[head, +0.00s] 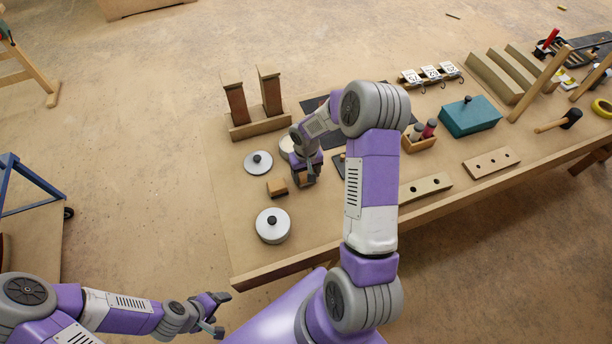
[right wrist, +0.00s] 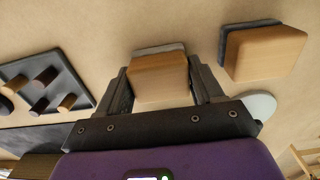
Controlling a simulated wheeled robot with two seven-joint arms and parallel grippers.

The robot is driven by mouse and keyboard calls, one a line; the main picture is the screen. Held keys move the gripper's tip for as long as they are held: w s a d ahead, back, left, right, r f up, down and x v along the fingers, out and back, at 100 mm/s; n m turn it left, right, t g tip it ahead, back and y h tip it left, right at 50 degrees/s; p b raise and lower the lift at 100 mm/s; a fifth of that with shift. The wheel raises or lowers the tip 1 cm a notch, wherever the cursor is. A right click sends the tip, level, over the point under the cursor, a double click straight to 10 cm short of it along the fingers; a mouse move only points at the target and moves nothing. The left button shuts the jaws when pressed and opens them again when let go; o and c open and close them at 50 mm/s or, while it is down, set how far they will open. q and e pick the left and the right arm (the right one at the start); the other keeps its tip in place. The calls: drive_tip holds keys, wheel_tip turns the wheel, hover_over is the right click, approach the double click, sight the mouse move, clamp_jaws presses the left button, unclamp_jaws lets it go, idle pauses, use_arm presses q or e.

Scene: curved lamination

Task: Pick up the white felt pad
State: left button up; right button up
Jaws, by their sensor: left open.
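A wooden block with a pale grey-white felt layer on one side, the likely white felt pad (right wrist: 158,82), lies between the two fingers of my right gripper (right wrist: 160,80) in the right wrist view. The fingers sit close along both its sides; I cannot tell if they press on it. In the head view my right gripper (head: 304,180) is low over the table and mostly hides this block. A similar block with darker grey felt (right wrist: 264,52) lies beside it, also seen in the head view (head: 277,188). My left gripper (head: 216,314) is open and empty, off the table's near left.
A wooden stand with two uprights (head: 255,123) is behind. A dark board with pegs (right wrist: 45,82) lies near the gripper. The table's left front corner (head: 240,262) is clear.

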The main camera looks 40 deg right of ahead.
drive_tip(key=c, duration=0.4)
wheel_tip(320, 180, up, 10)
drive_tip(key=shift+r+p, duration=0.1)
drive_tip(key=shift+p, duration=0.6)
drive_tip(key=shift+c, duration=0.2)
drive_tip(key=o, duration=0.3)
drive_tip(key=shift+c, duration=0.9)
